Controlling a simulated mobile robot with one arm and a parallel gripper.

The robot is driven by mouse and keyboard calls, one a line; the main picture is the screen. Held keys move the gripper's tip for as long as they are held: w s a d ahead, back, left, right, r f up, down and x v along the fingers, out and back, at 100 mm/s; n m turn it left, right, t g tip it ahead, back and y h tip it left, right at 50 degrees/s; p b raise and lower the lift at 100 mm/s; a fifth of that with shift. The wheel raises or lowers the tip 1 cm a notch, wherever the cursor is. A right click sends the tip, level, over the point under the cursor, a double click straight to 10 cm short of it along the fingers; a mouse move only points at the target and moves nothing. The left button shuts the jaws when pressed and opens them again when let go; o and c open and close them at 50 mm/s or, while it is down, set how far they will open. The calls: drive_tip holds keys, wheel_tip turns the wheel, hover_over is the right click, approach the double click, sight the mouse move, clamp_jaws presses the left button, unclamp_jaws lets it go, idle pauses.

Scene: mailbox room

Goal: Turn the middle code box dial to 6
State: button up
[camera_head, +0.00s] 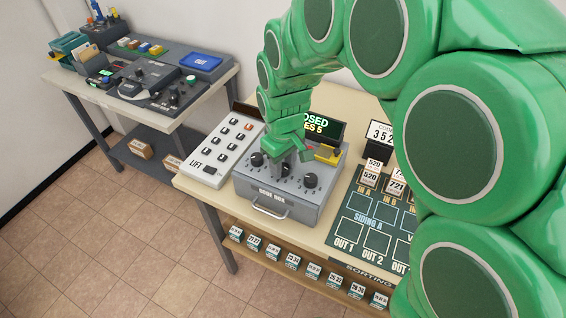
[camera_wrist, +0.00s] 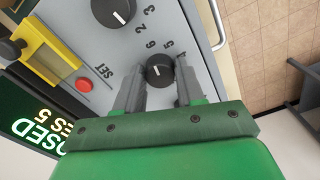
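The grey code box (camera_head: 275,208) stands on the table, with a row of black dials on its top. In the wrist view, the middle dial (camera_wrist: 160,71) lies between the two fingers of my gripper (camera_wrist: 158,84). One finger is on each side of it, with narrow gaps; I cannot tell whether they touch it. Its white pointer mark points roughly left in that view, and the digit it meets is unclear. The right dial (camera_wrist: 113,10) shows at the top; it is also in the head view (camera_head: 311,180). The left dial (camera_head: 256,160) is clear of my gripper.
A lit display (camera_head: 322,127) behind the box ends in "OSED" and "ES 5". A red SET button (camera_wrist: 84,85) and a yellow part (camera_wrist: 45,50) sit near the dials. A LIFT keypad (camera_head: 220,150) is at left; a dark siding board (camera_head: 365,220) is at right.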

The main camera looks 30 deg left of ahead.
sight(283, 167)
drive_tip(key=c, duration=0.6)
drive_tip(key=shift+o, duration=0.2)
drive_tip(key=shift+m, duration=0.7)
drive_tip(key=o, duration=1)
drive_tip(key=shift+o, duration=0.2)
drive_tip(key=shift+r, duration=0.1)
drive_tip(key=shift+r, duration=3.8)
